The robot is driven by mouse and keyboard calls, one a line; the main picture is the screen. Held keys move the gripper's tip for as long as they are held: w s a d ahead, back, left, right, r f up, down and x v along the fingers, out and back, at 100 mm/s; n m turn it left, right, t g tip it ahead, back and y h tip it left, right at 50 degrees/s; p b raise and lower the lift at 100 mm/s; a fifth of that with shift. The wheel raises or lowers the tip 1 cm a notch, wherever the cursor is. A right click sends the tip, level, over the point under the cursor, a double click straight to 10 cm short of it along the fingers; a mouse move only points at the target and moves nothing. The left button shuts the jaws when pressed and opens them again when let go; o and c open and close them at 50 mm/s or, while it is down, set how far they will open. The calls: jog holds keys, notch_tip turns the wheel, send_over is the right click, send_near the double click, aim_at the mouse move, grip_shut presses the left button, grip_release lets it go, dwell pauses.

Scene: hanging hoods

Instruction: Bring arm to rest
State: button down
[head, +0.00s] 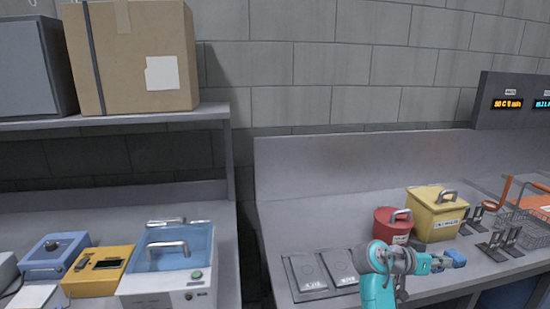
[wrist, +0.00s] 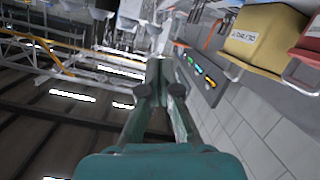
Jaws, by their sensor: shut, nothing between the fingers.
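My arm (head: 378,285), teal with grey joints, rises at the lower right of the head view in front of the counter. My gripper (head: 455,259) points right, above the counter's front part, and looks small there. In the wrist view the two fingers of my gripper (wrist: 158,72) come together at the tips. The gripper is shut and nothing shows between the fingers. The wrist view is tilted, with the ceiling at left and the wall at right.
Behind my arm stand a red container (head: 392,226) and a yellow bin (head: 437,213). Dark metal holders (head: 500,243) and a wire basket (head: 527,226) are to the right. Two flat plates (head: 308,273) lie left. A box (head: 130,55) sits on the shelf (head: 120,121).

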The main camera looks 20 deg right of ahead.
jog(key=s+a+f+n+t+y, duration=0.1)
jog(key=a+f+n+t+y, duration=0.1)
jog(key=a+f+n+t, duration=0.6)
jog(key=s+a+f+n+t+y, duration=0.1)
jog(key=a+f+n+t, duration=0.2)
jog(key=a+f, duration=0.85)
jog(key=s+a+f+n+t+y, duration=0.2)
jog(key=s+a+f+n+y, duration=0.15)
jog(key=a+f, duration=0.3)
jog(key=s+a+n+t+y, duration=0.25)
jog(key=s+a+y, duration=0.25)
jog(key=s+a, duration=0.75)
jog(key=s+a+r+t+y, duration=0.1)
jog(key=s+a+r, duration=0.2)
jog(key=s+r, duration=0.3)
jog(key=s+a+r+t+y, duration=0.2)
jog(key=s+a+r, duration=0.1)
jog(key=s+r, duration=0.3)
jog(key=shift+s, duration=1.15)
